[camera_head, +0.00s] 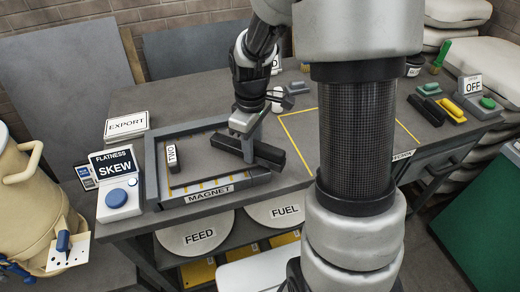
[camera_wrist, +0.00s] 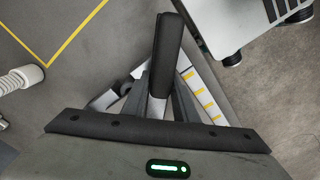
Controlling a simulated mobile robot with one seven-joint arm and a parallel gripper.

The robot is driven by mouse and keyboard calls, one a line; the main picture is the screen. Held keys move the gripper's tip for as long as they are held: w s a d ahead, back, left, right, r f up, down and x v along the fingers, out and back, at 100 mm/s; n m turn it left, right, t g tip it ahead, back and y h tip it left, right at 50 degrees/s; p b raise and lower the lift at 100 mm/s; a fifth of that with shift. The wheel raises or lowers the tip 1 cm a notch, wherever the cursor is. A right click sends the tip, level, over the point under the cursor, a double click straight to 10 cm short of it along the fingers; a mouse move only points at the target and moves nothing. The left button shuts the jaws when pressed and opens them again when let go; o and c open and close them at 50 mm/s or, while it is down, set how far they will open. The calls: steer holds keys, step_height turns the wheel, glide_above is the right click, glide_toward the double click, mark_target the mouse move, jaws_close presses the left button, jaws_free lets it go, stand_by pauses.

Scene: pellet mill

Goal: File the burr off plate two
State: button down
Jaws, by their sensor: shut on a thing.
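My gripper (camera_head: 247,135) reaches down over the right side of the magnet frame (camera_head: 220,190). It is shut on a long dark bar (camera_head: 268,155), which looks like a file, though I cannot tell for sure. The bar also shows upright in the wrist view (camera_wrist: 168,45). A small dark block with a white TWO label (camera_head: 171,155) stands at the frame's left side, apart from the bar. I cannot make out a burr on it.
A FLATNESS SKEW box (camera_head: 118,190) stands left of the frame, with an EXPORT sign (camera_head: 126,125) behind. A yellow-outlined area (camera_head: 300,125) lies to the right, partly behind my arm. Green and yellow brushes or blocks (camera_head: 450,108) and an OFF sign (camera_head: 472,84) are far right.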

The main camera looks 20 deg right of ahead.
mark_target(264, 146)
steer(key=shift+w+a, duration=0.25)
steer(key=shift+w, duration=0.05)
steer(key=shift+s+d, duration=1.45)
steer(key=shift+s, duration=0.1)
steer(key=shift+w+a, duration=1.5)
